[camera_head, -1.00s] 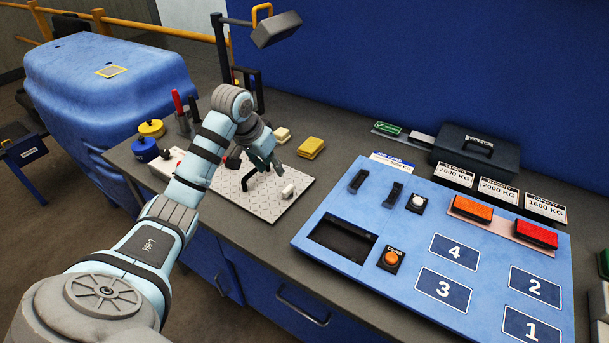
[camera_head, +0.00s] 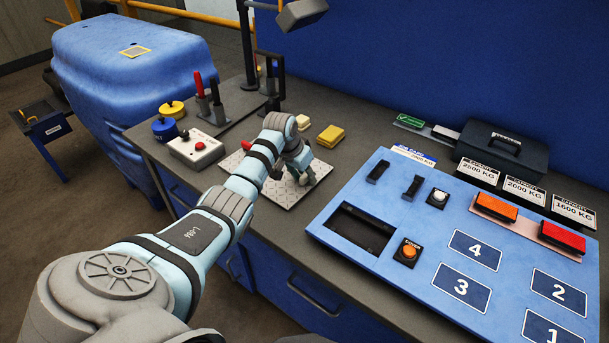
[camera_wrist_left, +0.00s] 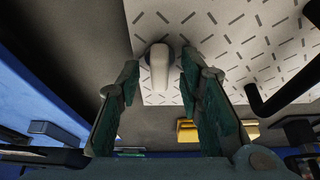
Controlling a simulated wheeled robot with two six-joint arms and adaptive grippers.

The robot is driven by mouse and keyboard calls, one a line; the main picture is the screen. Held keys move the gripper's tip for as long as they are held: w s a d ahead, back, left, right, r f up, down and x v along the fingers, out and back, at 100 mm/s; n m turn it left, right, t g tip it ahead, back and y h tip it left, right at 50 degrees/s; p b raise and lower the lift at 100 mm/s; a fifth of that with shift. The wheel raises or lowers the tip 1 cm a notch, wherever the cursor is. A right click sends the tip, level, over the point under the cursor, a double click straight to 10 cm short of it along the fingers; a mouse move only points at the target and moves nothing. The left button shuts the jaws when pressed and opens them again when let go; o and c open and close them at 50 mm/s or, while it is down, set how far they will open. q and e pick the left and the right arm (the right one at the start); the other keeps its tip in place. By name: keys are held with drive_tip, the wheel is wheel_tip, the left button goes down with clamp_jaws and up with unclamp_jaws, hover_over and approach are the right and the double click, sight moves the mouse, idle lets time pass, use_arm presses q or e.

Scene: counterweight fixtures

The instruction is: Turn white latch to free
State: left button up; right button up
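The white latch (camera_wrist_left: 160,68) shows in the left wrist view as a short rounded lever on the white dashed plate (camera_wrist_left: 232,38). My left gripper (camera_wrist_left: 159,66) is open, with its two dark green fingers on either side of the latch. Small gaps show between the latch and both fingertips, so it is not clasped. In the head view my left gripper (camera_head: 306,180) is low over the plate (camera_head: 282,192) and hides the latch. My right gripper is in neither view.
A black bent bar (camera_wrist_left: 275,98) stands beside the latch on the plate. A yellow block (camera_head: 330,136) and a cream block (camera_head: 302,122) lie behind. A blue panel (camera_head: 400,225) with switches is to the right; a red-button box (camera_head: 196,148) is left.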

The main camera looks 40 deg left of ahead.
use_arm(q)
drive_tip(key=shift+s+r, duration=0.1)
drive_tip(key=shift+c, duration=1.4)
clamp_jaws()
